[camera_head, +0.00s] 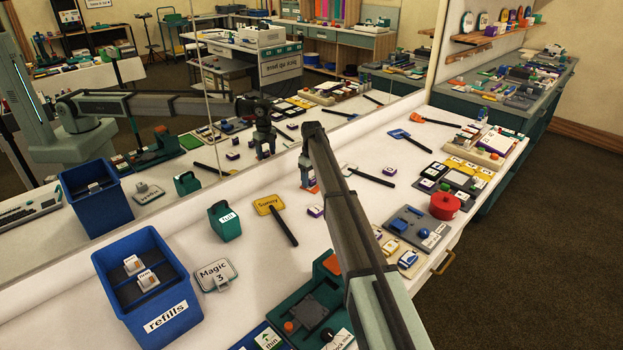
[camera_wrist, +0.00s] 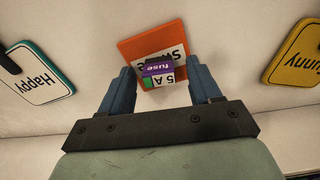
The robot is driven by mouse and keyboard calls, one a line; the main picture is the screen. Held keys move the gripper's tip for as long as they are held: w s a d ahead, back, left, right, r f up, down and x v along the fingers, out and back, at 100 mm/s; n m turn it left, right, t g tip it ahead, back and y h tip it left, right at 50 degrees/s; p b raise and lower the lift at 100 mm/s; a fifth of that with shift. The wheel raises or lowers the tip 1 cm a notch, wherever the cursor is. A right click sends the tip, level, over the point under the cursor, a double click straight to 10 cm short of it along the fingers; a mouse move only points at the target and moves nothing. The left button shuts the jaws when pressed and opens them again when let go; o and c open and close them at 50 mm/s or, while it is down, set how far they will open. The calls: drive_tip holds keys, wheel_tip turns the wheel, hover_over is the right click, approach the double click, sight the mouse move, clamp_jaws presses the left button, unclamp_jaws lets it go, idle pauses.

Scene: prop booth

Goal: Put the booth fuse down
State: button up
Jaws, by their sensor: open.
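The booth fuse is a small purple, white and green block (camera_wrist: 158,70) marked "fuse" and "5 A" in the wrist view. It lies over an orange piece (camera_wrist: 132,47) with a white, partly covered label; I cannot tell whether it rests on it. My gripper (camera_wrist: 161,72) is open, with one dark blue finger on each side of the fuse and visible gaps to both. In the head view my gripper (camera_head: 307,178) is low over the white counter, at the far end of my arm. A bit of orange (camera_head: 313,188) shows under it; the fuse is hidden there.
A yellow "Sunny" sign (camera_head: 268,205) and a teal "Happy" sign (camera_wrist: 43,75) lie near the gripper. A blue "refills" bin (camera_head: 165,318) stands front left. A mirror (camera_head: 205,110) lines the counter's back. A red pot (camera_head: 444,206) stands right.

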sight(313, 177)
drive_tip(key=shift+r, duration=0.15)
wheel_tip(313, 177, up, 12)
idle(0.7)
drive_tip(key=shift+o, duration=0.3)
idle(0.8)
drive_tip(key=shift+o, duration=0.7)
drive_tip(key=shift+d, duration=0.25)
drive_tip(key=o, duration=0.5)
drive_tip(key=w+d+r+m, duration=0.1)
drive_tip(key=w+d, duration=0.1)
drive_tip(key=d, duration=1)
drive_tip(key=w+d+r+m, duration=0.1)
drive_tip(key=w+d+r, duration=0.1)
drive_tip(key=d, duration=1)
drive_tip(key=shift+w+d+m, duration=0.3)
drive_tip(key=shift+w+m, duration=0.1)
drive_tip(key=shift+w, duration=0.35)
drive_tip(key=w+d+r+m, duration=0.35)
drive_tip(key=d+m, duration=0.45)
drive_tip(key=m, duration=0.7)
wheel_tip(313, 177, down, 11)
drive_tip(key=shift+w, duration=0.3)
drive_tip(key=shift+a+r, duration=0.1)
drive_tip(key=shift+r, duration=0.1)
